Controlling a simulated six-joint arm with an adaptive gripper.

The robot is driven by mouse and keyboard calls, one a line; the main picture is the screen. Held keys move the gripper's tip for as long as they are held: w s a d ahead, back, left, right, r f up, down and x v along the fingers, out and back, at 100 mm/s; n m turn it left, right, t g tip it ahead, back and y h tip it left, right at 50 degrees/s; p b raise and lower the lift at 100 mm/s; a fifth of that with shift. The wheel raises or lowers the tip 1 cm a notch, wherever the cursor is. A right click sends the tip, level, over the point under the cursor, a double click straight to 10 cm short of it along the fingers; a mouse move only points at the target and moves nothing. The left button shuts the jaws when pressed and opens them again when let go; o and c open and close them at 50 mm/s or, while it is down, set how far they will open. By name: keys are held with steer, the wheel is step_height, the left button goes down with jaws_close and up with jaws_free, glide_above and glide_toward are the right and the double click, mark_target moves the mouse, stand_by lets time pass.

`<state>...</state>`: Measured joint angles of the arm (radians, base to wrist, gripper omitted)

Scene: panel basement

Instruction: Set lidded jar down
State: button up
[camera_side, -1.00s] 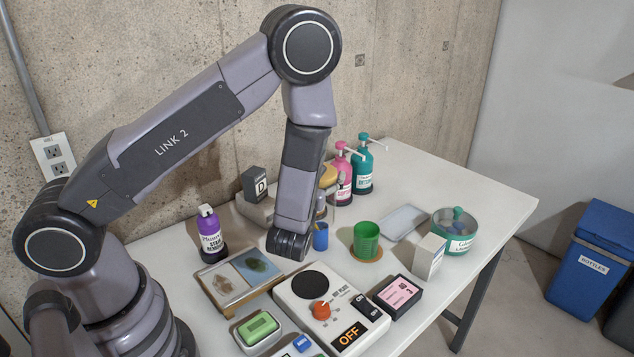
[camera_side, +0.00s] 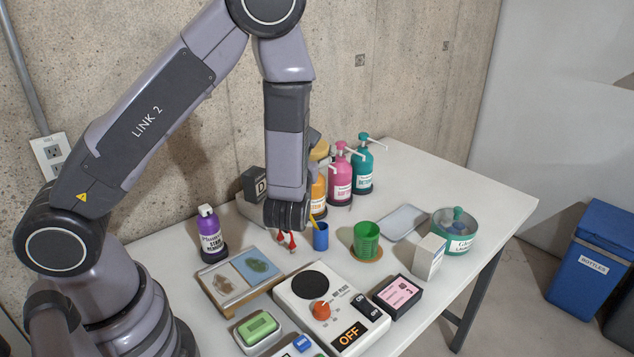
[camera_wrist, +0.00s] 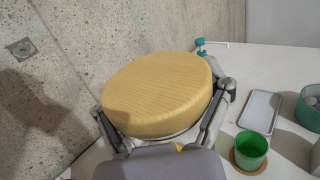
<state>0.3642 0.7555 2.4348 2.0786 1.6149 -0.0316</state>
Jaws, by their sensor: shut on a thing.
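The lidded jar shows a wide round yellow lid (camera_wrist: 158,95) filling the middle of the wrist view. My gripper (camera_wrist: 165,112) has one finger on each side of the jar, just under the lid, and is shut on it. The jar body is mostly hidden below the lid. In the side view a bit of the yellow lid (camera_side: 321,150) shows behind my arm, in front of the pump bottles and above the table. The gripper itself is largely hidden there, and I cannot see the jar's underside.
Orange (camera_side: 318,192), pink (camera_side: 340,178) and teal (camera_side: 363,172) pump bottles stand near the wall. Small red objects (camera_side: 287,242) are near the blue cup. The table's far right (camera_side: 480,190) is bare.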

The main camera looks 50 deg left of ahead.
steer(key=a+n+g+y, duration=0.1)
steer(key=s+a+n+g+y, duration=0.1)
steer(key=g+y, duration=0.1)
steer(key=shift+s+n, duration=0.2)
steer(key=shift+n, duration=0.2)
step_height(320, 180, down, 20)
steer(key=s+n+g+y, duration=0.1)
steer(key=g, duration=0.1)
steer(key=shift+a+n, duration=0.3)
steer(key=shift+a, duration=0.15)
steer(key=shift+s+f, duration=0.1)
steer(key=o, duration=1.2)
steer(key=shift+c, duration=0.2)
